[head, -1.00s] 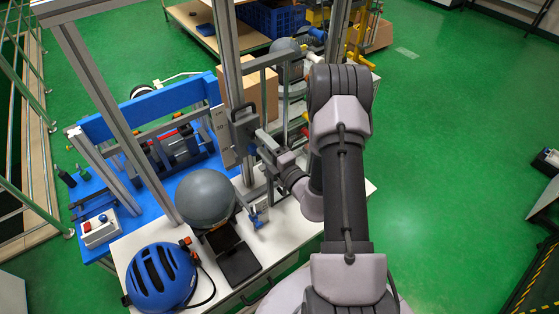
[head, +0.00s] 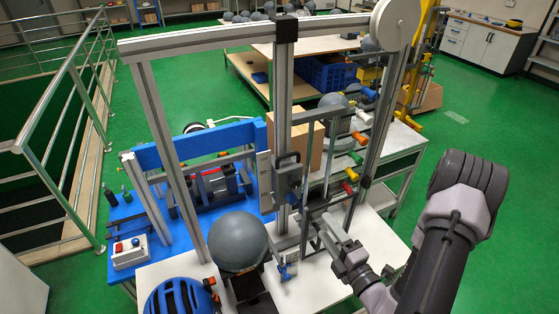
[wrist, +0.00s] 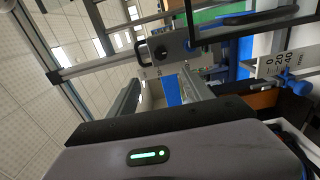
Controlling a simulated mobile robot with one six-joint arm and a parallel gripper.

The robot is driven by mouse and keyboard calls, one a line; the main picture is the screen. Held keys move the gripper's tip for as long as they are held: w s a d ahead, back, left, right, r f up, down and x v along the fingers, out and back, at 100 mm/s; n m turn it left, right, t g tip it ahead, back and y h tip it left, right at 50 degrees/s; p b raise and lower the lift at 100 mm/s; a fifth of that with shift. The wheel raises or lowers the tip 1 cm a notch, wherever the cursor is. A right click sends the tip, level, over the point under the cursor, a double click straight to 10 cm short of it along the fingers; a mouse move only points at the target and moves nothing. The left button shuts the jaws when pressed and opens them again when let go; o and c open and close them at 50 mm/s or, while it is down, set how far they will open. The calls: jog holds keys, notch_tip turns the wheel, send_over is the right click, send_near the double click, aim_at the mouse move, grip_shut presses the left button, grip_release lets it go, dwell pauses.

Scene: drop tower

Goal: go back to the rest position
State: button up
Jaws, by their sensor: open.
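My gripper (head: 333,230) is at the lower right of the drop tower in the head view, jaws apart with nothing seen between them. My arm reaches in from the right. The grey carriage with a black handle (head: 289,172) is on the tower's upright, up and left of my gripper and apart from it. In the wrist view, the two fingers (wrist: 160,90) stand apart, with the grey plate and handle (wrist: 143,50) beyond them. A grey ball-shaped headform (head: 238,241) sits at the tower's foot, left of my gripper.
A blue helmet (head: 178,299) lies on the white table at front left. The tower's frame (head: 200,38) and thin upright rods stand close to my gripper. A blue bench (head: 125,235) is on the left. Green floor (head: 520,200) is open on the right.

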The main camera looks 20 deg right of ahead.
jog(key=a+r+n+g+y+b, duration=0.2)
jog(key=a+r+n+g+y, duration=0.15)
jog(key=a+n+y, duration=0.35)
jog(key=a+r+n+g+y+b, duration=0.2)
jog(key=a+r+n+y, duration=0.25)
jog(key=a+n, duration=0.45)
jog(key=s+a+f+n+g+h+b, duration=0.1)
jog(key=s+a+f+n+g+b, duration=0.15)
jog(key=s+a+n+g, duration=0.65)
jog(key=s+a+f+n+g+h+b, duration=0.1)
jog(key=s+a+n+g+h+b, duration=0.25)
jog(key=n, duration=0.95)
jog(key=d+r+n+t+h+b, duration=0.2)
jog(key=d+n+t+h, duration=0.3)
jog(key=d+n, duration=0.3)
jog(key=r+n, duration=0.1)
jog(key=n, duration=0.2)
jog(key=shift+s+r+n+t+h, duration=0.15)
jog(key=shift+r+n+t+h, duration=0.15)
jog(key=shift+t, duration=0.1)
